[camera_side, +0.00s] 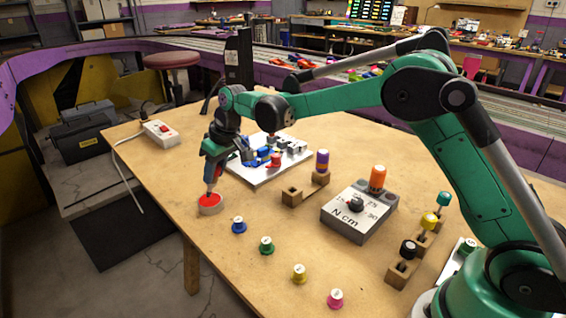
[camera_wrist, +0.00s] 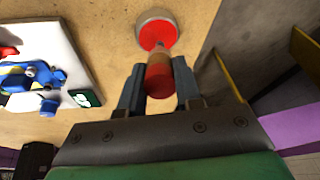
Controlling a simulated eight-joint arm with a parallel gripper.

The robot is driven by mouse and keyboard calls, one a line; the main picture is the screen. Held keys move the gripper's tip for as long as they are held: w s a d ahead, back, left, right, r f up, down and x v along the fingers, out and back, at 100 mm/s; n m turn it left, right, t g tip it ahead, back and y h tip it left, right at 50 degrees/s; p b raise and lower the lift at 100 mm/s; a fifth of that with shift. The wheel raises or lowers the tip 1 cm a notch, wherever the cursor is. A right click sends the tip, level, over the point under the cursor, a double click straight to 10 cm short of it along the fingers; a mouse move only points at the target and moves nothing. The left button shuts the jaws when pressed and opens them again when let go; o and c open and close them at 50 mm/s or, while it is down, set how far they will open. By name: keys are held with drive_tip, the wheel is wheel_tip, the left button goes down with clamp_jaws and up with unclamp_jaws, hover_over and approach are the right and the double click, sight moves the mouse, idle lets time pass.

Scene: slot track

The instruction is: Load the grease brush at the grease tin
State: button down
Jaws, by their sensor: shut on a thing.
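The grease tin (camera_side: 210,208) is a low, round, pale tin with a red top surface, near the table's left edge. It also shows at the top of the wrist view (camera_wrist: 143,21). My gripper (camera_side: 211,178) is right above the tin, pointing down. It is shut on the grease brush, whose red handle (camera_wrist: 159,82) sits between the two fingers in the wrist view. The brush's lower end reaches down to the tin's red surface. Whether it touches or dips in, I cannot tell.
A white board (camera_side: 268,172) with blue and red parts lies right of the tin. Colored knobs (camera_side: 238,226) stand along the front. A grey N cm box (camera_side: 358,215) and wooden holders (camera_side: 300,193) are further right. A switch box (camera_side: 160,132) lies behind. The table edge is close to the tin.

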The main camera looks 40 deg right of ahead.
drive_tip(key=shift+f, duration=0.55)
idle(1.1)
drive_tip(key=shift+r, duration=0.1)
drive_tip(key=shift+r, duration=3.45)
